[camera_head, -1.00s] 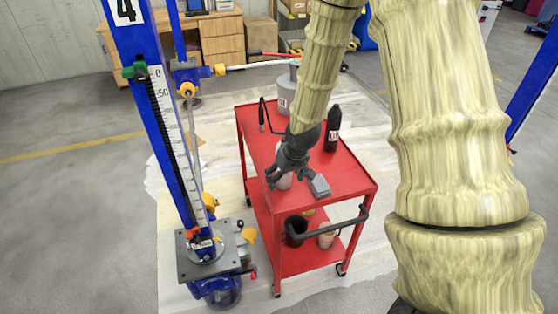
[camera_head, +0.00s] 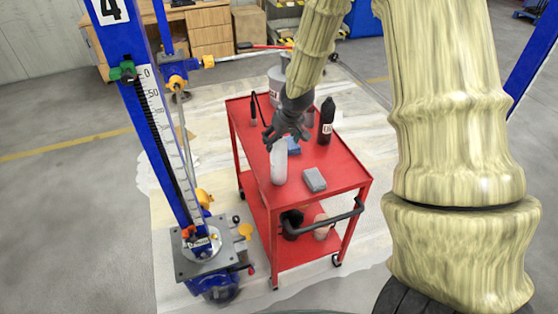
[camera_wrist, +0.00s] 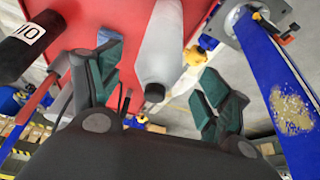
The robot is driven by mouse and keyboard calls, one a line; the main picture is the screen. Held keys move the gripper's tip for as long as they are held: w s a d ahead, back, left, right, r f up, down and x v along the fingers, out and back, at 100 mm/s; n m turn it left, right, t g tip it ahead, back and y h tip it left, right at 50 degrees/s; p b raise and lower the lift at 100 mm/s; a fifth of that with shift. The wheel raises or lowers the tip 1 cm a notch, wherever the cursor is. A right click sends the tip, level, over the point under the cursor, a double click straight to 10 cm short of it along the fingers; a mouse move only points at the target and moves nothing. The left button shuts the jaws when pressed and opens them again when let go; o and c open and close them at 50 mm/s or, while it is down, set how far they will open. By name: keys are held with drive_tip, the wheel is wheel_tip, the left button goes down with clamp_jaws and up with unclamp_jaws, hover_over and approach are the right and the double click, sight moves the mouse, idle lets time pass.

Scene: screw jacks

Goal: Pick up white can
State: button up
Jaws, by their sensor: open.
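The white can (camera_head: 279,163) is a tall pale cylinder with a dark cap, standing upright on the red cart's top shelf (camera_head: 333,165). My gripper (camera_head: 284,137) is open and empty, just above and behind the can's upper end in the head view. In the wrist view the can (camera_wrist: 162,42) shows between my two spread green-padded fingers (camera_wrist: 163,85), with its dark cap toward the gripper. No finger is seen closed on it. The exact gap between fingers and can is hard to tell.
A black labelled bottle (camera_head: 326,121) and a grey container (camera_head: 277,88) stand farther back. A blue screw jack post (camera_head: 160,130) rises left of the cart.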

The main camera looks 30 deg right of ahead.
sight(279, 160)
drive_tip(key=shift+p+x, duration=1.2)
drive_tip(key=shift+x, duration=1.95)
drive_tip(key=shift+s+d+f, duration=0.1)
drive_tip(key=shift+s, duration=0.1)
drive_tip(key=c, duration=1.6)
clamp_jaws()
